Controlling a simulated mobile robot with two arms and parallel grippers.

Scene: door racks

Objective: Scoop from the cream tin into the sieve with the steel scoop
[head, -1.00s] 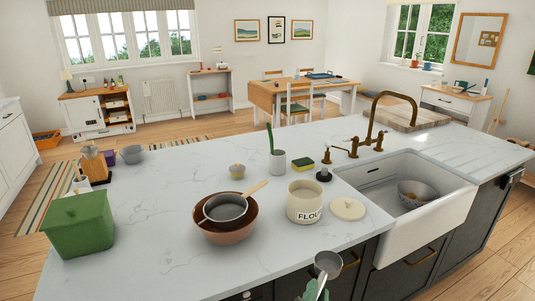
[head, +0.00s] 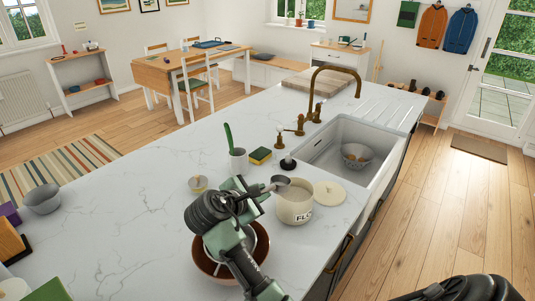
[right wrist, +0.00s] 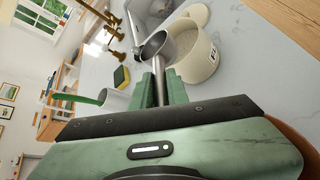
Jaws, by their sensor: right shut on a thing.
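The cream tin (head: 294,206), marked with partly hidden letters "FLO", stands open on the counter; its pale lid (head: 328,193) lies to its right. My right gripper (head: 258,190) is shut on the steel scoop (head: 280,183), whose cup appears at the tin's far left rim. In the right wrist view the scoop (right wrist: 154,47) sticks out between the green fingers (right wrist: 161,86), overlapping the tin (right wrist: 196,56). I cannot tell whether the cup holds anything. The copper-brown bowl (head: 213,271) is largely behind my right arm, which hides most of the sieve. My left gripper is not in view.
The sink (head: 345,150) with a grey colander (head: 357,155) is to the right. The left counter is mostly clear.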

